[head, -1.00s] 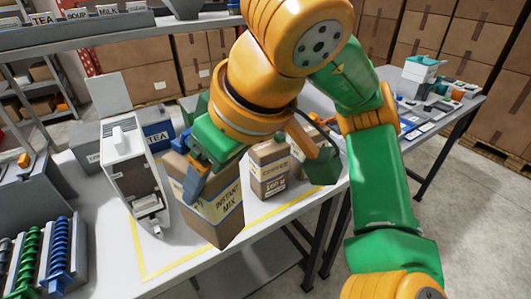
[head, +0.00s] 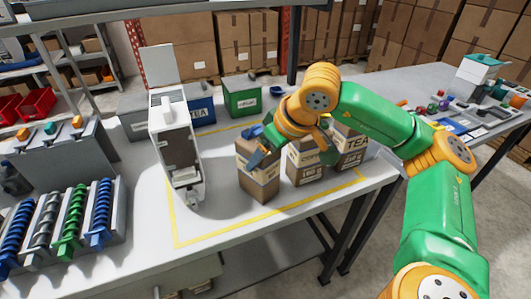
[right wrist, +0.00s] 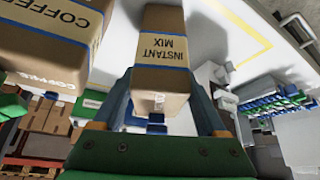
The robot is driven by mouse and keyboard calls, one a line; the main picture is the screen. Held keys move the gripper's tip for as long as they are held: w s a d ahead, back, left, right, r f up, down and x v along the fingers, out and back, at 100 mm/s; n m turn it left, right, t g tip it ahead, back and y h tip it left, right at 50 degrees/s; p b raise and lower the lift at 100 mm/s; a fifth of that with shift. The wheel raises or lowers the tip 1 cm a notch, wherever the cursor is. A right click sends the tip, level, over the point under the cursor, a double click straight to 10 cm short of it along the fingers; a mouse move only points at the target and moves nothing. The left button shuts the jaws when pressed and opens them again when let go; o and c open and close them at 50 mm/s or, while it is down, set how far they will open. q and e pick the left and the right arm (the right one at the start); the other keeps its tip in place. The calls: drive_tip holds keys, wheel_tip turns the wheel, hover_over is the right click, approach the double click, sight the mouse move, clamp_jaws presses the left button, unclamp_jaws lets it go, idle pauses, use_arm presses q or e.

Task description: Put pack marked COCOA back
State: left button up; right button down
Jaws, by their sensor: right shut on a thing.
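My right gripper (head: 262,152) is shut on a brown pack (head: 259,182) inside the yellow outline on the table. In the right wrist view the same pack (right wrist: 162,50) reads INSTANT MIX and sits between the fingers. It looks upright and at table level; whether its base touches is hard to tell. A pack marked COFFEE (right wrist: 50,35) stands beside it, and shows partly behind my arm in the head view (head: 304,168). A pack marked TEA (head: 351,150) stands farther right. No readable COCOA mark shows. My left gripper is not in view.
A white dispenser (head: 176,140) with its lid up stands left of the packs. Behind are a grey bin (head: 140,125), a blue bin (head: 201,112) and a green bin (head: 242,97). Coloured coils (head: 72,225) lie in a holder at left. The table's front strip is clear.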

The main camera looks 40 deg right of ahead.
drive_tip(key=shift+f, duration=0.2)
unclamp_jaws()
drive_tip(key=shift+r, duration=0.1)
drive_tip(key=a+v, duration=0.1)
drive_tip(key=v, duration=1.1)
drive_tip(key=shift+d+r, duration=0.15)
drive_tip(key=shift+d, duration=0.25)
